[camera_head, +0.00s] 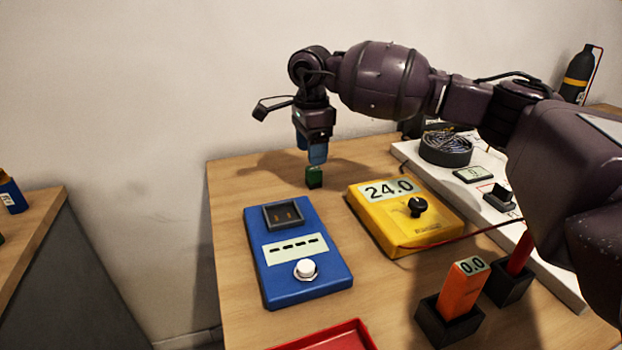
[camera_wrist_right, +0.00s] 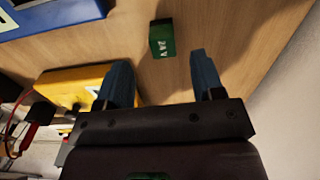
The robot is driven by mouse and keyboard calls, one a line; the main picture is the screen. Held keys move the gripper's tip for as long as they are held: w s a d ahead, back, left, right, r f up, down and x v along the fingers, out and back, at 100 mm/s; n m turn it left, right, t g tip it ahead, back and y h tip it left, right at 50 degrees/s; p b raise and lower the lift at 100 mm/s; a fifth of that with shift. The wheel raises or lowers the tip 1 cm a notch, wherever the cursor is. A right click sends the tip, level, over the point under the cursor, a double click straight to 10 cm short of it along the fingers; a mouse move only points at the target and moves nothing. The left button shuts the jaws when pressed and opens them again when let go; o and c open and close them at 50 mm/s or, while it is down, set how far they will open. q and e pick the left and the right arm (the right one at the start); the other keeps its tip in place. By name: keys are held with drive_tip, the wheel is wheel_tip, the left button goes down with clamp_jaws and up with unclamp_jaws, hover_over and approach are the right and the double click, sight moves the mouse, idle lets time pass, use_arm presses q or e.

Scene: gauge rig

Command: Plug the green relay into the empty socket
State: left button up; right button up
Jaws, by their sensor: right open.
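The green relay (camera_head: 314,177) stands on the wooden table behind the blue tester. It also shows in the right wrist view (camera_wrist_right: 162,38), with white lettering on it. The blue tester (camera_head: 322,279) has a dark recessed socket (camera_head: 284,215) at its back left, with nothing seated in it, a display of dashes and a white button. My right gripper (camera_head: 317,158) points down just above the relay. In the right wrist view its blue fingers (camera_wrist_right: 162,82) are apart and nothing is between them; the relay lies beyond the fingertips. My left gripper is not in view.
A yellow meter (camera_head: 400,236) reading 24.0 stands right of the relay. An orange probe (camera_head: 464,287) and a red probe (camera_head: 521,253) stand in black holders. A red tray (camera_head: 345,338) is at the front edge. A white board (camera_head: 561,279) lies at right with a cable dish (camera_head: 446,153).

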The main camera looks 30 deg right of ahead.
sight(314, 168)
drive_tip(key=shift+f, duration=0.65)
drive_tip(key=shift+d+f, duration=0.15)
drive_tip(key=shift+f, duration=0.2)
drive_tip(key=f, duration=0.1)
drive_tip(key=f+b, duration=0.1)
drive_tip(key=f, duration=0.1)
drive_tip(key=shift+d+f, duration=0.25)
drive_tip(key=shift+f, duration=0.1)
drive_tip(key=shift+w+f+b, duration=0.1)
drive_tip(key=shift+f+b, duration=0.2)
drive_tip(key=shift+r, duration=0.2)
drive_tip(key=c, duration=1)
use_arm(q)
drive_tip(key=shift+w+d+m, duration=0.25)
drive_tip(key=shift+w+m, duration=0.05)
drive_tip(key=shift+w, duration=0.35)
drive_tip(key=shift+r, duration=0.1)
